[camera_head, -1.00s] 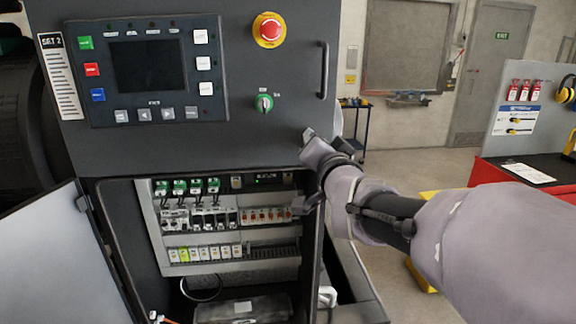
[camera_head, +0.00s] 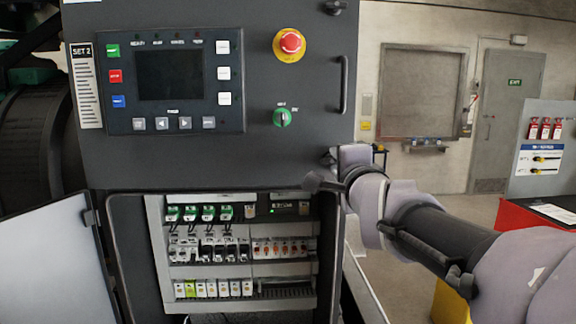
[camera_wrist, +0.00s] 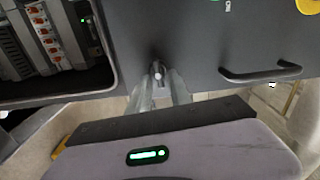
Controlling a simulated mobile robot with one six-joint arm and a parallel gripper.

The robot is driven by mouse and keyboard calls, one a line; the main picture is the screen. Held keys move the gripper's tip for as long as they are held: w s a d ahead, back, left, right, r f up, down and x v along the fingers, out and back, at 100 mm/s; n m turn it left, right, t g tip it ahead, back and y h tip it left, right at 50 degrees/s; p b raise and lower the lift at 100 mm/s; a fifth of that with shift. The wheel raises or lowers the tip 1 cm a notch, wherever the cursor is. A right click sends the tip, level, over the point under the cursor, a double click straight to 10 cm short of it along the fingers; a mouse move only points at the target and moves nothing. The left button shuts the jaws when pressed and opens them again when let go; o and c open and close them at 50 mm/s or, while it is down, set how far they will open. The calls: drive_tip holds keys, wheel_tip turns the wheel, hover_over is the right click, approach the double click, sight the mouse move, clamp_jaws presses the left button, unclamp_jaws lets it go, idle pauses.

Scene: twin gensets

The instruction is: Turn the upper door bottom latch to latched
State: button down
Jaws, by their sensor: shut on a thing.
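The upper door (camera_head: 300,85) of the SET 2 cabinet looks closed and carries the control panel. The handle's exact angle is hard to tell. In the head view my gripper is at the door's lower right corner and hides the latch. Another latch (camera_head: 335,7) shows at the top of the door.
The lower compartment is open, showing breakers (camera_head: 210,245); its door (camera_head: 50,262) swings out left. A red workbench (camera_head: 520,216) stands right.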

drive_tip(key=shift+m, duration=0.6)
drive_tip(key=c, duration=1.2)
unclamp_jaws()
drive_tip(key=shift+o, duration=0.2)
drive_tip(key=shift+s, duration=0.1)
drive_tip(key=s+p, duration=0.4)
drive_tip(key=s, duration=1.3)
drive_tip(key=shift+s+f, duration=0.1)
